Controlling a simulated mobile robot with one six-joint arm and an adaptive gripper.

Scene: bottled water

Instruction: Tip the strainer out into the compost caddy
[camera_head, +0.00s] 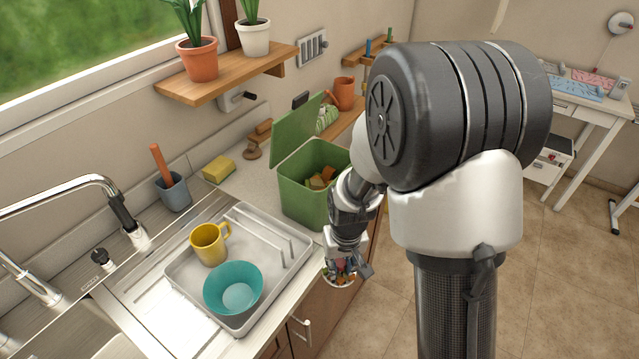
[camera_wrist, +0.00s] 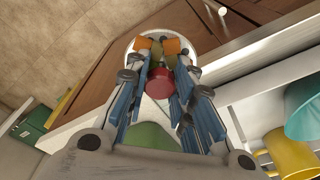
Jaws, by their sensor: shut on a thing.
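The strainer (camera_head: 338,282) is a small pale bowl with orange and green scraps in it, in front of the counter's edge. It also shows in the wrist view as a white round rim (camera_wrist: 166,36) beyond my fingertips, with orange scraps (camera_wrist: 173,46) inside. My gripper (camera_head: 345,266) is shut on the strainer; a red piece (camera_wrist: 159,84) shows between the fingers. My fingers hide part of the strainer. The green compost caddy (camera_head: 297,196) stands on the counter, up and left of my gripper, lid (camera_head: 298,134) raised. Orange and brown scraps (camera_head: 321,179) lie inside it.
A grey drying tray (camera_head: 184,272) left of my gripper holds a yellow mug (camera_head: 207,245) and a teal bowl (camera_head: 232,288). A yellow sponge (camera_head: 219,169) and a blue-grey cup (camera_head: 173,192) stand behind it. Open floor (camera_head: 545,270) lies at the right.

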